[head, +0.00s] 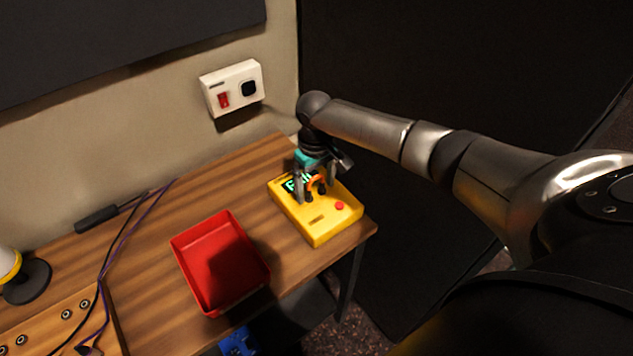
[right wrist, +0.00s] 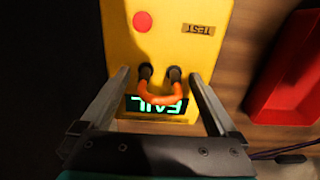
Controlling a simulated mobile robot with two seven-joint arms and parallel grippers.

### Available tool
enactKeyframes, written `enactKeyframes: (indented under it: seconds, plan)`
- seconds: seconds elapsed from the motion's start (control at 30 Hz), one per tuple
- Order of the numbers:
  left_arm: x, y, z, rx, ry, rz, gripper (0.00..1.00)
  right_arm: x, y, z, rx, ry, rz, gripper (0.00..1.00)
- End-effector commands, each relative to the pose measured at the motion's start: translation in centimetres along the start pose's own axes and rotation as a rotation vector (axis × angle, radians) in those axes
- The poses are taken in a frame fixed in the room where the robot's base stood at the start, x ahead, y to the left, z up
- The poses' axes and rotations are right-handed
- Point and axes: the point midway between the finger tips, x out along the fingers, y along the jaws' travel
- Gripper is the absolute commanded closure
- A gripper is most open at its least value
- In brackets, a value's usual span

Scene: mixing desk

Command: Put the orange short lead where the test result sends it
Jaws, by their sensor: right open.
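The orange short lead (head: 318,180) is a small arch with black plug ends. Both ends sit in the top of the yellow tester (head: 325,229); the lead also shows in the right wrist view (right wrist: 162,98). The tester's display (right wrist: 158,105) reads FAIL in green letters. My right gripper (head: 315,193) is over the tester, open, with one finger on each side of the lead and gaps between. My left gripper is not in view.
An empty-looking red tray (head: 180,262) stands left of the tester on the wooden desk (head: 150,262). A blue object (head: 238,342) is low beyond the desk's front edge. Dark cables (head: 125,232) and a lamp-like item (head: 22,275) are at the left.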

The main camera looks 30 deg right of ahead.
Motion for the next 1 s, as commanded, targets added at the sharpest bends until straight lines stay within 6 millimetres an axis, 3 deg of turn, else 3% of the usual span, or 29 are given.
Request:
enactKeyframes:
  seconds: [0.37, 1.0]
  plan:
    - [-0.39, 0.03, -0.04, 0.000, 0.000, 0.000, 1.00, 0.00, -0.01, 0.00, 0.000, 0.000, 0.000, 0.05]
    - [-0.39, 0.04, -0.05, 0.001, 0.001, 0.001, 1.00, -0.01, 0.00, 0.00, 0.000, 0.000, 0.000, 0.76]
